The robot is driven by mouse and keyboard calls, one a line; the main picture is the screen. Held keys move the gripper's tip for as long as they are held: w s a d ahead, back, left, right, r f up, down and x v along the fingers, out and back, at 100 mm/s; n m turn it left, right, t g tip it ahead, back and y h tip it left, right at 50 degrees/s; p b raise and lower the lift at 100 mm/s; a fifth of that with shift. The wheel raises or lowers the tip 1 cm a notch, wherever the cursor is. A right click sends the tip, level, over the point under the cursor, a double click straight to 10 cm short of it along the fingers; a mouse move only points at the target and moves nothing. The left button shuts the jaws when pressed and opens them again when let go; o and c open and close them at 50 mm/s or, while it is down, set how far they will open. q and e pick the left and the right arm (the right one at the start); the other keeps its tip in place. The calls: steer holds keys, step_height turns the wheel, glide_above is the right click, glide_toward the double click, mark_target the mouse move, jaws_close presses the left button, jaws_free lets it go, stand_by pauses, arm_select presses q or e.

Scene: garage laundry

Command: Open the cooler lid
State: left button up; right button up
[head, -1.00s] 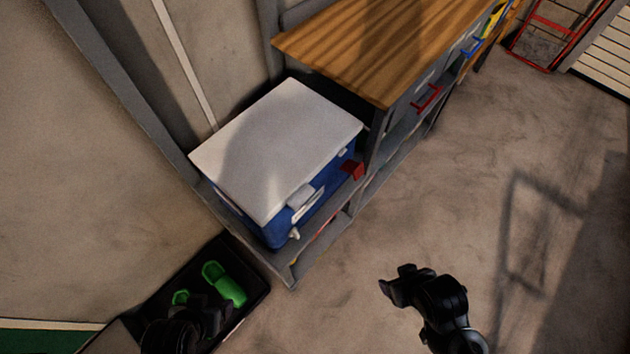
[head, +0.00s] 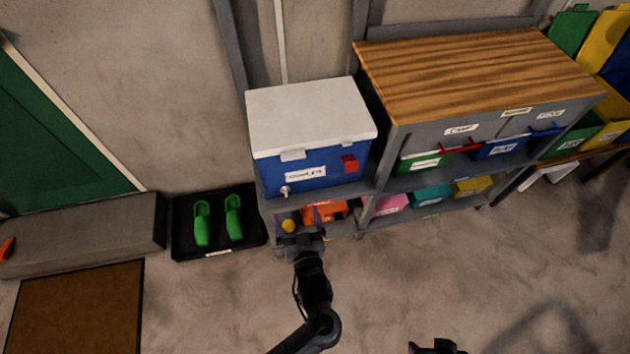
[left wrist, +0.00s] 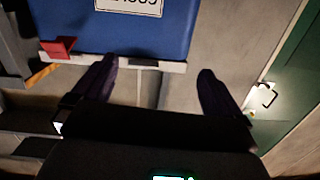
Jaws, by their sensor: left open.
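The cooler is a blue box (head: 325,170) with a white lid (head: 310,112). It stands on the upper shelf at the left end of the workbench. The lid lies flat and closed on the body. A white latch (head: 292,155) and a red block (head: 349,164) show on its front. My left gripper (head: 308,240) is in front of the shelf, below the cooler in the picture. In the left wrist view the gripper (left wrist: 155,80) is open and empty, and the cooler's blue front (left wrist: 115,25) appears upside down beyond it. My right gripper (head: 437,347) is mostly cut off at the bottom edge.
The wooden bench top (head: 470,70) stands right of the cooler, with labelled bins below. An orange item (head: 325,212) and a yellow ball (head: 288,226) are on the lower shelf. A black tray (head: 183,232) holds green shoes (head: 202,224). The floor in front is clear.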

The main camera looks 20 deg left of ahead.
arm_select(q)
step_height(320, 180, up, 3)
steer(key=w+d, duration=0.2)
steer(key=t, duration=0.1)
glide_toward(294, 159)
steer(key=x, duration=0.3)
steer(key=b+x, duration=0.2)
steer(key=x, duration=0.2)
steer(key=shift+a, duration=0.1)
steer(key=shift+w+a+f, duration=0.1)
steer(key=shift+w+a, duration=0.2)
steer(key=shift+w, duration=0.35)
steer(key=shift+w+a, duration=0.2)
steer(key=shift+w, duration=0.2)
arm_select(e)
steer(key=shift+w+a+f, duration=0.25)
steer(key=shift+a+f, duration=0.25)
steer(key=shift+f, duration=0.05)
steer(key=shift+w+a+f, duration=0.2)
steer(key=shift+a+f, duration=0.3)
